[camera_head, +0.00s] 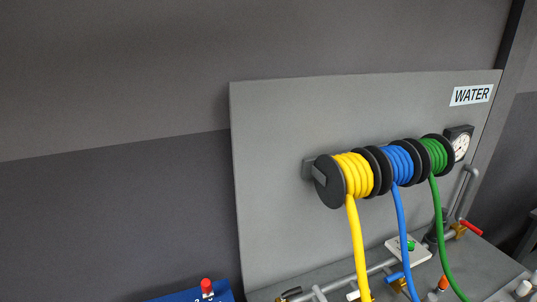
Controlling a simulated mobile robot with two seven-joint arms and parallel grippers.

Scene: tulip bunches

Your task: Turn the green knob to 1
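A small green knob (410,245) sits on a white plate (408,252) on the grey bench, low and right of centre. It is partly seen between the blue hose and the green hose. Its marks and the number it points to are too small to read. Neither of my grippers is in view.
A grey panel labelled WATER (471,95) carries reels of yellow hose (356,178), blue hose (397,165) and green hose (434,157), which hang down to the bench. A round gauge (460,147), a red-handled valve (470,228) and pipes are nearby. A blue box (190,296) shows bottom left.

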